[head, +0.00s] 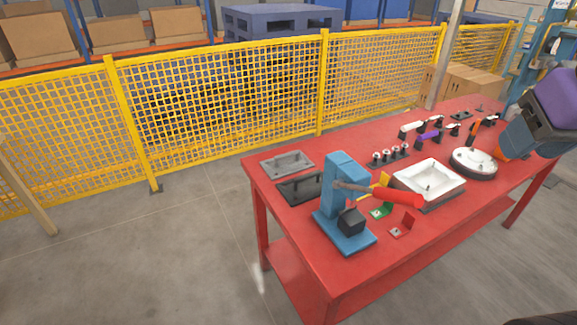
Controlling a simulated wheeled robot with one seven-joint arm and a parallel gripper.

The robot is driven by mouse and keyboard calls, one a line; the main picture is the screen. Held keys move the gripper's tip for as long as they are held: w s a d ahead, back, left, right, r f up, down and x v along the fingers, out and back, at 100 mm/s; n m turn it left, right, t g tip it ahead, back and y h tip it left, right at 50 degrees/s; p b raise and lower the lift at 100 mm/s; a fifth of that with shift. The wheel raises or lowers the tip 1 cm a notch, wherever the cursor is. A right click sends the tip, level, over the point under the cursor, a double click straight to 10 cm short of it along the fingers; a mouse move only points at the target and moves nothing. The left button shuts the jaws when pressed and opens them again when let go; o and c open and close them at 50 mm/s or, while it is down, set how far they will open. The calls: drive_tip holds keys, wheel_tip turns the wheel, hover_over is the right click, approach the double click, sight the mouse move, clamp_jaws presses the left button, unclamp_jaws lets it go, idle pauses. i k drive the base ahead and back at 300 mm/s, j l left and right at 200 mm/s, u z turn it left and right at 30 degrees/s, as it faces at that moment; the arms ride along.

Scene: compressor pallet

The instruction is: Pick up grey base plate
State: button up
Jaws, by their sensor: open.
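The grey base plate (284,167) lies flat at the far left corner of the red table (465,217). It is a light grey rectangle with small raised parts on top. A dark, nearly black plate (287,190) of similar shape lies just in front of it. A part of my arm (556,97) shows at the right edge, far from the grey plate. I cannot make out any fingertips there, and nothing touches the plate.
A blue press (340,190) with a red handle (398,197) stands right of the plates. A white square tray (430,194), a white round part (474,157) and several small parts cover the table's right half. A yellow mesh fence (225,101) runs behind.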

sight(288, 163)
drive_tip(key=j+z, duration=0.4)
drive_tip(key=j, duration=0.5)
drive_tip(key=j+z, duration=0.4)
drive_tip(key=j, duration=0.5)
drive_tip(key=i+j+z, duration=0.25)
drive_tip(key=j, duration=0.3)
drive_tip(key=i+j+z, duration=0.2)
drive_tip(key=j, duration=0.35)
drive_tip(key=j+z, duration=0.25)
drive_tip(key=j, duration=0.3)
drive_tip(key=j+z, duration=0.2)
drive_tip(key=j, duration=0.4)
drive_tip(key=i+j+z, duration=0.2)
drive_tip(key=j, duration=0.35)
drive_tip(key=j+z, duration=0.2)
drive_tip(key=j, duration=0.35)
